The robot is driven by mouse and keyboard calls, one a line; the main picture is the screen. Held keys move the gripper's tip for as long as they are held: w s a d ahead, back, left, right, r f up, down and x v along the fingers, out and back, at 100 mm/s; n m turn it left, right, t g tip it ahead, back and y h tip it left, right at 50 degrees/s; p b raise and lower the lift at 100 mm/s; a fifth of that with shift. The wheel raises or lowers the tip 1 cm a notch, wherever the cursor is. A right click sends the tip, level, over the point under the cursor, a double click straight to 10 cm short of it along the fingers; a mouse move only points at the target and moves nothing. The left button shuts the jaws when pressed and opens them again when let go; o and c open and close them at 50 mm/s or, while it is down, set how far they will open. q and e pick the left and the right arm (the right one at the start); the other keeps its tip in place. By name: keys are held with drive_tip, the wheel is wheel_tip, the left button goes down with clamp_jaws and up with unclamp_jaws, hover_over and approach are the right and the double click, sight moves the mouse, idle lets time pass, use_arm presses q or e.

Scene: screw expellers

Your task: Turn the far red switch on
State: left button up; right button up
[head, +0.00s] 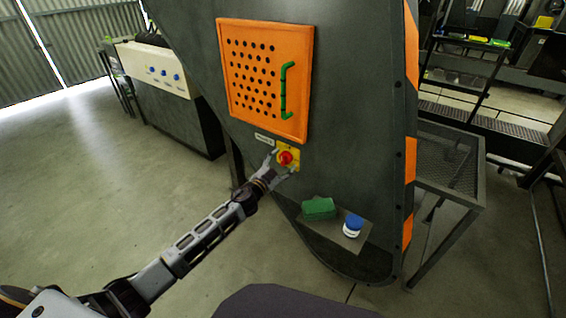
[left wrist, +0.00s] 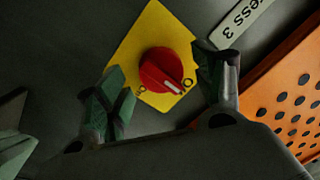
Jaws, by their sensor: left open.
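The red switch (head: 286,157) sits on a yellow plate (head: 294,149) on the dark machine panel, below the orange perforated door. In the left wrist view the red switch (left wrist: 162,70) is a round knob with a white mark pointing to the lower right, on its yellow plate (left wrist: 150,28). My left gripper (head: 282,164) is open at the switch. In the left wrist view its two fingers (left wrist: 165,85) stand on either side of the knob, with small gaps, and are not closed on it. My right gripper is not in view.
The orange door (head: 268,80) with a green handle (head: 286,90) is above the switch. A label (left wrist: 240,22) reading "ess 3" is beside the plate. A small shelf (head: 325,228) below holds a green block (head: 319,208) and a blue-lidded jar (head: 352,226). Open floor lies left.

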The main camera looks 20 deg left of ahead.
use_arm(q)
drive_tip(key=shift+w+d, duration=0.15)
drive_tip(key=shift+w, duration=0.4)
drive_tip(key=c, duration=1)
